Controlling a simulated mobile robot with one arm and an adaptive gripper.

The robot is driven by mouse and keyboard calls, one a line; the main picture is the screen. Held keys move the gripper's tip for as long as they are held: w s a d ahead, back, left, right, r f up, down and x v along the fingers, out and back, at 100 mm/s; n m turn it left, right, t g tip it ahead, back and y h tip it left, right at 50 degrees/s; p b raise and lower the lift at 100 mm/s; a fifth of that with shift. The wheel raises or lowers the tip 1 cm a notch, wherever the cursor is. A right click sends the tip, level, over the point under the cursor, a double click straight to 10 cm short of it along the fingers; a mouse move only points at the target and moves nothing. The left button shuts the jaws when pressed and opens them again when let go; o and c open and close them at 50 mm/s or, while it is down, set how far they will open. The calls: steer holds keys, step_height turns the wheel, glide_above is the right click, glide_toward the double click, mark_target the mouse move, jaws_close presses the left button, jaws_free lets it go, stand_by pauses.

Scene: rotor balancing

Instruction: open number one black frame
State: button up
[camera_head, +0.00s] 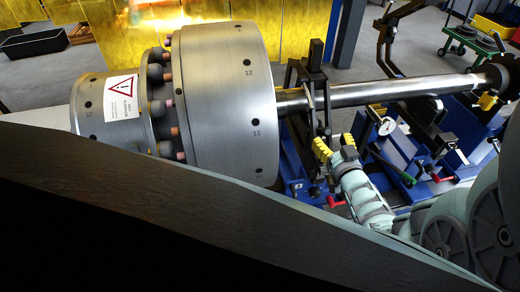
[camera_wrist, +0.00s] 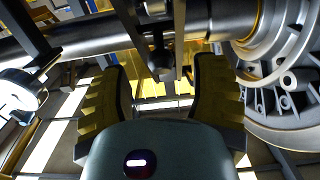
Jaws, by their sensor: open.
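One black frame (camera_head: 318,92) stands around the steel shaft (camera_head: 375,91) just right of the big steel drum. A second black frame (camera_head: 388,48) rises further right along the shaft. I see no number on either, so I cannot tell which is number one. My gripper (camera_head: 334,147), with yellow pads, is just below and right of the nearer frame. In the wrist view, my gripper (camera_wrist: 161,78) is open, its fingers apart on both sides of a dark knob-ended part (camera_wrist: 160,60). That part hangs in front of the shaft (camera_wrist: 100,36); contact is unclear.
The big drum (camera_head: 222,90), with a bolted coupling and a warning label, fills the left middle. Blue stands (camera_head: 300,178) with red handles sit below the shaft. A yellow curtain (camera_head: 285,30) hangs behind. A green trolley (camera_head: 475,42) stands at the back right.

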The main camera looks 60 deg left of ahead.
mark_target(326, 132)
steer(key=shift+b+x, duration=0.5)
steer(key=shift+x, duration=1.45)
steer(key=shift+o, duration=0.3)
steer(key=shift+s, duration=0.15)
jaws_close()
